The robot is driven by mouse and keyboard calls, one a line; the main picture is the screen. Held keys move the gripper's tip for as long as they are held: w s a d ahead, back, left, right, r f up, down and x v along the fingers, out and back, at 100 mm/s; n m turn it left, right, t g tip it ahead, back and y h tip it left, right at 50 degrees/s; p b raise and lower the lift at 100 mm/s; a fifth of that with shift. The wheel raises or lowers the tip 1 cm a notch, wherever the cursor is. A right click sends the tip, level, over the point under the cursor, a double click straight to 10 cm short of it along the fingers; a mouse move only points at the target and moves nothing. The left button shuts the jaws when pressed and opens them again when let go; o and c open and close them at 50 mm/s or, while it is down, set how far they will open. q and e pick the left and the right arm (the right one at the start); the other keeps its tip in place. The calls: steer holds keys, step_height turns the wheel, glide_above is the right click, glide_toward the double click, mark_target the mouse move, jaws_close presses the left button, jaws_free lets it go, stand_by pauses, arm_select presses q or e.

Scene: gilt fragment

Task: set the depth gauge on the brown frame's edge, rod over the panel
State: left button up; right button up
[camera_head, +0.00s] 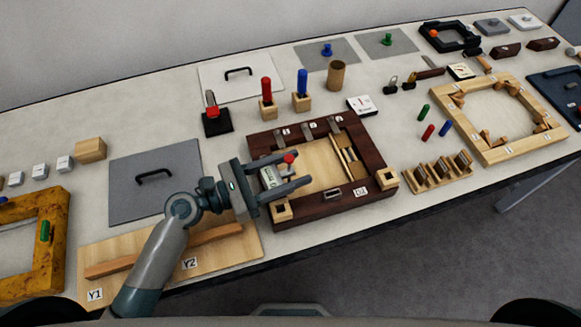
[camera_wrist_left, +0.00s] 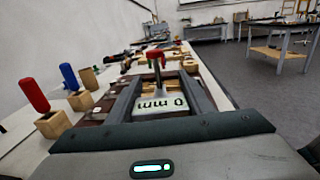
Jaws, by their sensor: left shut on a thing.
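The depth gauge (camera_head: 271,177) shows a white face reading 0 mm and a red knob on top. My left gripper (camera_head: 301,169) is shut on it, with one finger on each side. In the left wrist view the gauge (camera_wrist_left: 160,105) sits upright between the fingers of the gripper (camera_wrist_left: 164,78). The dark brown frame (camera_head: 374,182) lies on the table around a pale wood panel (camera_head: 318,163). The gauge is over the frame's left side and the panel's left part. I cannot tell whether it touches the frame. The gauge's rod tip is hidden. My right gripper is not in view.
Red- and blue-handled tools (camera_head: 302,84) stand in wooden blocks behind the frame. A grey board with a black handle (camera_head: 152,195) lies left. A pale wood frame (camera_head: 478,147) and a slotted rack (camera_head: 436,176) stand right. The table's front edge runs close before the brown frame.

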mark_target(264, 182)
arm_select(q)
steer(key=shift+f+b, duration=0.35)
steer(key=shift+f, duration=0.25)
steer(key=o, duration=1.1)
steer(key=shift+o, duration=0.9)
steer(key=shift+v, duration=2.35)
steer(key=shift+b+v, duration=0.55)
steer(key=shift+v, duration=1.15)
steer(key=shift+s+a, duration=0.2)
steer(key=shift+a, duration=0.2)
